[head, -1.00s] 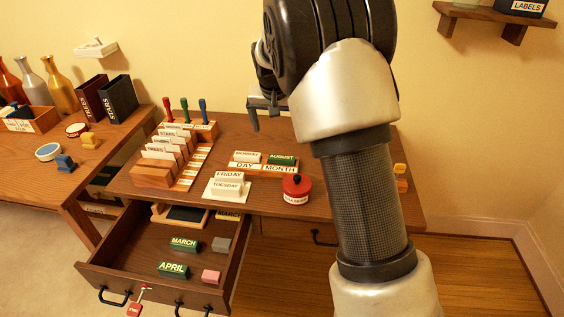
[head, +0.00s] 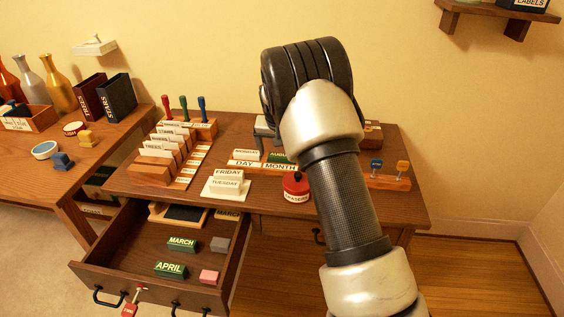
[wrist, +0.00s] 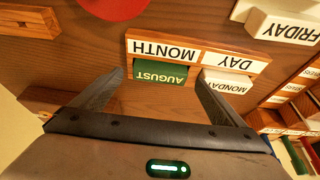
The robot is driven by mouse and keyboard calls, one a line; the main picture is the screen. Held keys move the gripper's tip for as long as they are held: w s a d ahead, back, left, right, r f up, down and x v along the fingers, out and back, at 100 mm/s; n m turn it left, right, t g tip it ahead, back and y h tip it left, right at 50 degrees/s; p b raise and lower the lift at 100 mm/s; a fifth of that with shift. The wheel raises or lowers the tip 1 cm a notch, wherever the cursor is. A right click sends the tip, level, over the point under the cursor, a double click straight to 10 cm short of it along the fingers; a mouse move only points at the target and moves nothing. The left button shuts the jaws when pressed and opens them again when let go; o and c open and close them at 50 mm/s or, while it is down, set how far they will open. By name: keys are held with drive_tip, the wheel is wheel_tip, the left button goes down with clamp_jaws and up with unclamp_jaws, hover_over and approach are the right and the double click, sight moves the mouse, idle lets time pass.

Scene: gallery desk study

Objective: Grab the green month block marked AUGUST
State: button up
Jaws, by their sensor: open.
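The green AUGUST block (head: 279,157) sits in the DAY/MONTH holder (head: 246,164) on the desk, its right part hidden by my arm in the head view. In the wrist view the AUGUST block (wrist: 160,74) appears upside down, beside the white MONDAY block (wrist: 226,83), in the wooden holder (wrist: 262,63). My gripper (head: 268,148) is open and empty, low behind the holder.
A white stand with FRIDAY and TUESDAY blocks (head: 227,179) and a red round pot (head: 296,184) stand in front. A card rack (head: 152,172) is left. The open drawer (head: 140,255) holds green MARCH (head: 183,244) and APRIL (head: 171,269) blocks. A stamp rack (head: 388,182) is right.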

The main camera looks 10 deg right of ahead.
drive_tip(key=shift+x, duration=0.9)
drive_tip(key=shift+r, duration=0.1)
drive_tip(key=c, duration=1.1)
drive_tip(key=shift+c, duration=0.2)
